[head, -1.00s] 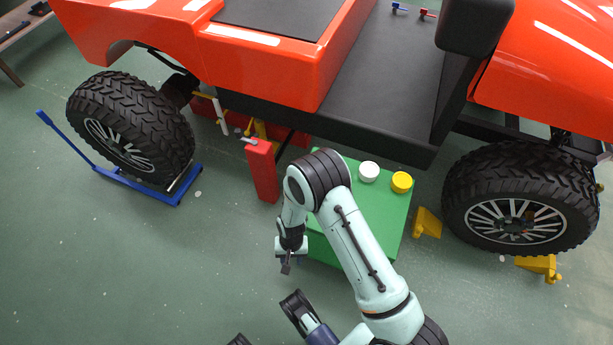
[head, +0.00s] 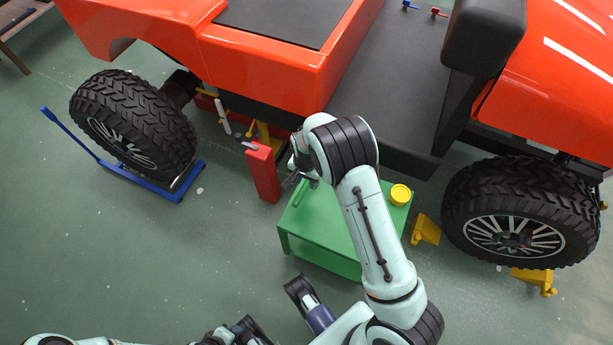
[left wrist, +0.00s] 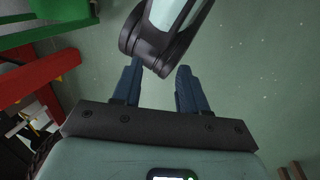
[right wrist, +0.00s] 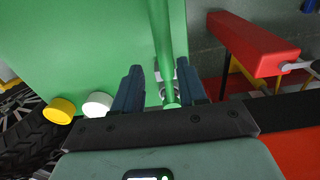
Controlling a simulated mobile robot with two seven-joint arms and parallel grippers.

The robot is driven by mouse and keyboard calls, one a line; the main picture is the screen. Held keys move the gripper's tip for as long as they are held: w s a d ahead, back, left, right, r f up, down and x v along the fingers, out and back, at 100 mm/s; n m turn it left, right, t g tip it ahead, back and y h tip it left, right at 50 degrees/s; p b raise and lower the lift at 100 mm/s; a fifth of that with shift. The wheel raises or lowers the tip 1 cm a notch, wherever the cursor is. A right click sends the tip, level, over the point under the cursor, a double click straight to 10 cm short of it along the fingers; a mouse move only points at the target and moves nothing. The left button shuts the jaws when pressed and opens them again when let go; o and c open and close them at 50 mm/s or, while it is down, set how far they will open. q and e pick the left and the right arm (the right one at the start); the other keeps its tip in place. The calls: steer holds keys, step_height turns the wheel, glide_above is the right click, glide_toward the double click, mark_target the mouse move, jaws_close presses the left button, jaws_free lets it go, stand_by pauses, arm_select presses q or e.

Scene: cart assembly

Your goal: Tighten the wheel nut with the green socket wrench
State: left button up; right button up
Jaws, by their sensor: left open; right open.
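The green socket wrench (right wrist: 163,40) shows in the right wrist view as a long green bar over the green table, running between the open fingers of my right gripper (right wrist: 160,76). One end of it shows in the head view (head: 300,193) on the tabletop. My right gripper (head: 302,180) is at the table's left far corner, partly hidden by its arm. My left gripper (left wrist: 157,80) is open and empty, with a dark arm link beyond its fingers. The left wheel (head: 134,122) sits on a blue dolly; the right wheel (head: 518,212) is at the right. Their nuts are too small to tell.
The green table (head: 320,245) carries a yellow cap (head: 400,194) and a white cap (right wrist: 97,104). A red stand (head: 263,172) is left of it. The blue dolly (head: 165,192) has a raised handle. Yellow chocks (head: 426,230) flank the right wheel. The orange cart spans the back.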

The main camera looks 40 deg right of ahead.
mark_target(306, 187)
step_height(306, 187, down, 4)
steer(key=b, duration=0.3)
steer(key=shift+f, duration=0.1)
arm_select(q)
steer(key=w+a+f+t+y+b, duration=0.1)
steer(key=w+a+f+t+b, duration=0.2)
steer(key=w+f, duration=0.35)
arm_select(e)
step_height(306, 187, down, 3)
steer(key=shift+d+f, duration=0.1)
steer(key=shift+r+p, duration=0.2)
steer(key=shift+p, duration=0.25)
jaws_close()
arm_select(q)
steer(key=shift+n+g, duration=0.3)
steer(key=shift+g, duration=0.2)
steer(key=shift+w+p+v, duration=0.15)
steer(key=shift+p+v, duration=0.85)
steer(key=shift+v, duration=0.15)
steer(key=shift+w+p+v, duration=0.15)
steer(key=shift+p+v, duration=0.8)
steer(key=shift+v, duration=0.25)
arm_select(e)
steer(key=shift+r, duration=2.55)
arm_select(q)
steer(key=shift+r, duration=0.1)
